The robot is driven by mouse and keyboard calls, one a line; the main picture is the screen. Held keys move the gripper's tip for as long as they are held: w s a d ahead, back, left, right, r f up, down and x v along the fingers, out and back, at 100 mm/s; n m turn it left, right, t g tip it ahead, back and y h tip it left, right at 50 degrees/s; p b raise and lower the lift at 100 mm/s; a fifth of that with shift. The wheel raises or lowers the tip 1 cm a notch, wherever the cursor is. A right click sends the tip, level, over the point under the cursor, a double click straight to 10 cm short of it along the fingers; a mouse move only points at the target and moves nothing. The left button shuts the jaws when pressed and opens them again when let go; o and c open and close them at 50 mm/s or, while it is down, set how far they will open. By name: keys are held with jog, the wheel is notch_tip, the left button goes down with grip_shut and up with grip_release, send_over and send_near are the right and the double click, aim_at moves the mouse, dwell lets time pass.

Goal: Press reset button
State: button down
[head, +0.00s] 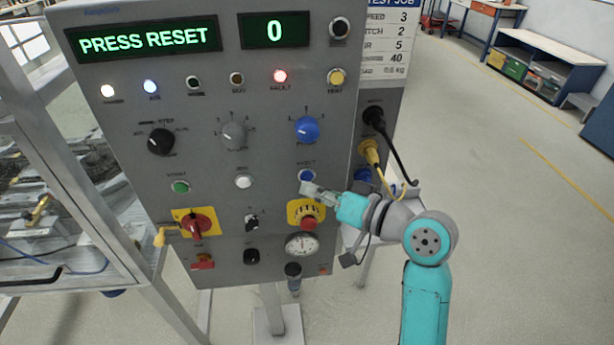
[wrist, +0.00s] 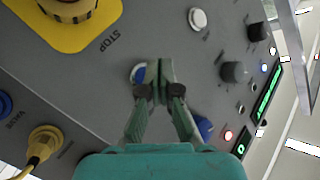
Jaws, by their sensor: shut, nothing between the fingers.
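A grey control panel (head: 215,90) fills the left of the head view; its green display (head: 150,40) reads PRESS RESET. A row of push buttons holds a green one (head: 180,187), a white one (head: 243,182) and a blue one (head: 307,175). Their small labels are too blurred to read surely. My gripper (head: 308,190) is shut and empty, just below the blue button. In the wrist view my fingertips (wrist: 160,72) partly cover the blue button (wrist: 138,73); I cannot tell whether they touch it. The white button (wrist: 198,19) shows farther up.
A red stop button (head: 308,222) on a yellow plate and a gauge (head: 302,245) sit below my gripper. A blue knob (head: 307,130) is above. A yellow plug (head: 369,152) and black cable (head: 395,145) are at the right. The red fault lamp (head: 280,76) is lit.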

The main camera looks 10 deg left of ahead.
jog(key=shift+w, duration=0.15)
jog(key=shift+w+a, duration=0.1)
jog(key=shift+w, duration=0.2)
jog(key=shift+w+a, duration=0.1)
jog(key=shift+w, duration=0.25)
dwell(1.0)
dwell(0.4)
jog(key=shift+s+d, duration=0.25)
jog(key=shift+s, duration=0.55)
jog(key=shift+s+d, duration=0.2)
jog(key=shift+s, duration=0.6)
jog(key=shift+s+d, duration=0.25)
jog(key=shift+s, duration=0.55)
jog(key=shift+s+d, duration=0.2)
jog(key=shift+s, duration=0.6)
